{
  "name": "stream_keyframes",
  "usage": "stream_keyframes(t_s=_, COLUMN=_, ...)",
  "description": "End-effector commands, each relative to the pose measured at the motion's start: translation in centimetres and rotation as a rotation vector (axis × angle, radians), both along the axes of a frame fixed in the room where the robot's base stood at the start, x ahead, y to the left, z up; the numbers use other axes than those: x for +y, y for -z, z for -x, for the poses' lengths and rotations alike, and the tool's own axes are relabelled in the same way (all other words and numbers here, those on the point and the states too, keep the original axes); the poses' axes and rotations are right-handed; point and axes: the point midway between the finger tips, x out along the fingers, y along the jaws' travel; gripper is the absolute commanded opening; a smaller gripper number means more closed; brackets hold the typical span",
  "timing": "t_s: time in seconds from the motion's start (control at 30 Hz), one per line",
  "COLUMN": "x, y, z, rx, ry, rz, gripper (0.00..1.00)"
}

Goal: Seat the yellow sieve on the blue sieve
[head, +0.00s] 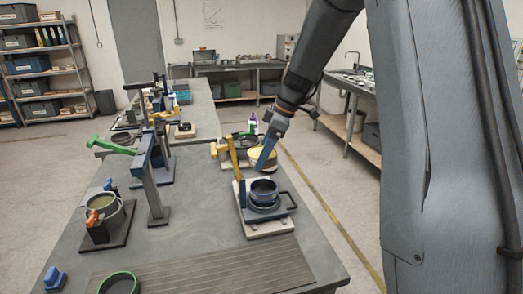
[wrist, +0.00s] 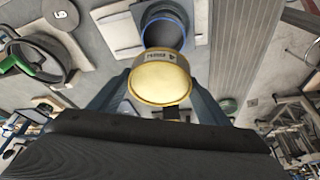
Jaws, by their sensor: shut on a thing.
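The yellow sieve (head: 263,154) is held up in the head view, behind and above the blue sieve. In the wrist view the yellow sieve (wrist: 160,80) sits between the two fingers of my gripper (wrist: 160,92). My gripper (head: 266,158) is shut on it; one blue-grey finger covers part of it in the head view. The blue sieve (head: 264,188) stands upright on a pale base plate near the table's right edge. In the wrist view its blue rim (wrist: 165,14) shows beyond the yellow sieve, which partly hides it. The two sieves look apart.
A yellow upright (head: 233,158) stands at the base's left, and a dark handle sticks out right. A green-handled lever stand (head: 155,180) and a pot on a dark base (head: 108,222) are to the left. A ribbed mat (head: 215,276) lies in front.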

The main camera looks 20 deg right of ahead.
Motion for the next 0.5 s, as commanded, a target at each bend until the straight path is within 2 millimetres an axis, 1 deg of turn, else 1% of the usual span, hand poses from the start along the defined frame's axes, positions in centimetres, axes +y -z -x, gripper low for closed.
stream_keyframes(t_s=0.27, x=-0.1, y=1.8, z=0.0, rx=0.000, ry=0.002, rz=0.000, gripper=0.44)
stream_keyframes(t_s=0.5, x=0.0, y=3.9, z=0.0, rx=0.002, ry=0.001, rz=0.000, gripper=0.44)
